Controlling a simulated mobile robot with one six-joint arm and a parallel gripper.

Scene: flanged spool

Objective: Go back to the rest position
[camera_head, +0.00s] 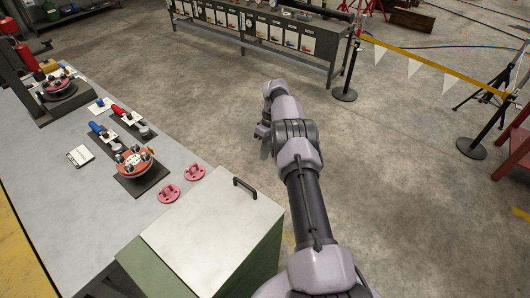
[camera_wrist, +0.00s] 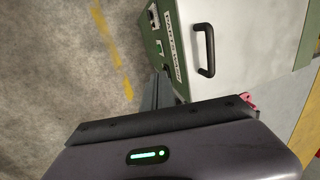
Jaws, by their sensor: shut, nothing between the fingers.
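My arm reaches out over the open floor in the head view, to the right of the workbench. My gripper (camera_head: 264,148) hangs at its far end, pointing down, clear of the bench and touching nothing. In the wrist view the gripper's finger (camera_wrist: 160,88) shows as a dark grey piece beyond the housing with the green light. The fingers are shut with nothing between them. A red round flanged part (camera_head: 134,161) with metal pieces on it sits on a dark plate on the bench. Two pink flanged pieces (camera_head: 168,193) lie beside it.
The grey workbench (camera_head: 75,215) fills the left. A green cabinet with a pale lid (camera_head: 212,232) and black handle (camera_wrist: 202,50) stands close to my arm. A long bench (camera_head: 330,72) stands at the back. A barrier post (camera_head: 345,93) is at the right. Floor between is clear.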

